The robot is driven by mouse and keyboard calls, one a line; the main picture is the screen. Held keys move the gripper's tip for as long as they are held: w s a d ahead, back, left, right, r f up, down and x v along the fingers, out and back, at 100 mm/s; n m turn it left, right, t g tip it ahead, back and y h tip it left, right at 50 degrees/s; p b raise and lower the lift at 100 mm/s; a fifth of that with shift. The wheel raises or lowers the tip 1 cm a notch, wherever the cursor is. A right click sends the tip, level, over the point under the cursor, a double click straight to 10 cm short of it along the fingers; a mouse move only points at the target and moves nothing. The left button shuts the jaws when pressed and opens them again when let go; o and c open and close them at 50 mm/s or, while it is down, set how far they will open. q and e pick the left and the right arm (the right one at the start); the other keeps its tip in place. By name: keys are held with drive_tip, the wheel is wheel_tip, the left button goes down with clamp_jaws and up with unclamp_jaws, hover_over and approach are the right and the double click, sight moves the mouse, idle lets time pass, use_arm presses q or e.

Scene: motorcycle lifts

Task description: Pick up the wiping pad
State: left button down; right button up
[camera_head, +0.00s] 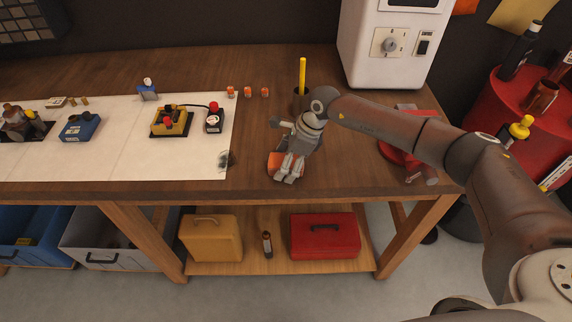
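An orange pad (272,163), which looks like the wiping pad, lies on the wooden bench near its front edge, just right of the white mat. My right gripper (287,176) points down over the pad's right part and hides some of it. Its fingers look close together, but whether they grip the pad or only stand over it cannot be told. My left gripper is not in view.
A dark cup (301,99) with a yellow stick stands behind my gripper. A red object (398,150) lies right, below my arm. Small orange items (248,92) stand behind.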

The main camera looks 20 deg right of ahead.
drive_tip(key=shift+c, duration=0.2)
drive_tip(key=shift+s, duration=0.15)
drive_tip(key=c, duration=1.1)
drive_tip(key=shift+c, duration=0.2)
drive_tip(key=shift+r+p, duration=0.25)
drive_tip(key=shift+p, duration=0.3)
drive_tip(key=b, duration=0.1)
drive_tip(key=r+b, duration=0.1)
drive_tip(key=shift+w+d+r+b, duration=0.1)
drive_tip(key=shift+w+r+b, duration=0.2)
drive_tip(key=s+r+b, duration=0.5)
drive_tip(key=s+r, duration=0.6)
drive_tip(key=s, duration=0.3)
drive_tip(key=shift+s+d+r+b, duration=0.15)
drive_tip(key=shift+r+b, duration=0.05)
drive_tip(key=shift+b, duration=0.2)
